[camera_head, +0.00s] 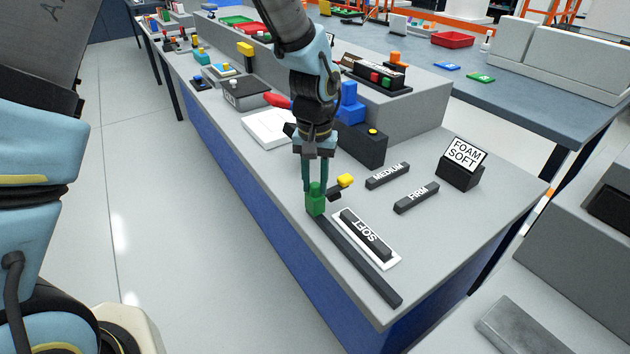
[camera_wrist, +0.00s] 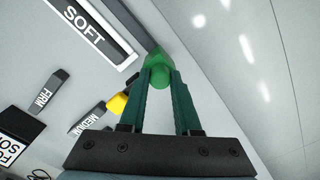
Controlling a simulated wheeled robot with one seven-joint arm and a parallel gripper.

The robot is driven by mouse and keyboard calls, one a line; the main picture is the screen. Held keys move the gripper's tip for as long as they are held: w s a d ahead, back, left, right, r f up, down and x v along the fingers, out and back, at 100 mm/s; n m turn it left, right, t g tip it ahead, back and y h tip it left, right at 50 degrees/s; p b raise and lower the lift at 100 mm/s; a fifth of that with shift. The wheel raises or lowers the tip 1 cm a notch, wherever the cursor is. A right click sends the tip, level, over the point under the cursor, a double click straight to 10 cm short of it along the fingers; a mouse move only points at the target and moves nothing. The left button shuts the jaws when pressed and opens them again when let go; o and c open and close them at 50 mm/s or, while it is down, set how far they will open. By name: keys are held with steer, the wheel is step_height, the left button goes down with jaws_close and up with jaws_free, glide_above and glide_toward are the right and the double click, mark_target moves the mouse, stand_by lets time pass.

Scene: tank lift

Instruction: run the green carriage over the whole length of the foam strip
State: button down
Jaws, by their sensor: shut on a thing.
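The green carriage (camera_head: 315,203) stands upright at the far left end of a long dark rail (camera_head: 358,262) along the table's front edge. My gripper (camera_head: 317,183) is shut on the carriage's upper part. The wrist view shows the green carriage (camera_wrist: 159,70) between the two fingertips (camera_wrist: 159,62). A dark foam strip (camera_head: 366,233) marked SOFT lies in a white-bordered holder (camera_head: 389,262) beside the rail. A dark arm with a yellow knob (camera_head: 345,180) sits beside the carriage, towards the strips; whether it is joined to it is unclear.
Strips marked MEDIUM (camera_head: 387,175) and FIRM (camera_head: 416,197) lie behind the holder. A sign (camera_head: 464,156) reads FOAM SOFT. A dark box with a yellow button (camera_head: 365,146) stands behind my gripper. The space above the rail, right of the carriage, is clear.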

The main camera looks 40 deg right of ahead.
stand_by(0.3)
steer(key=s+b, duration=0.1)
steer(key=s, duration=0.6)
steer(key=s+b, duration=0.1)
steer(key=s, duration=0.6)
steer(key=s+a+b, duration=0.1)
steer(key=s, duration=0.7)
steer(key=shift+s+a+b, duration=0.1)
steer(key=shift+b, duration=0.3)
steer(key=c, duration=0.6)
jaws_free()
step_height(320, 180, up, 11)
steer(key=b, duration=0.1)
steer(key=shift+f, duration=0.1)
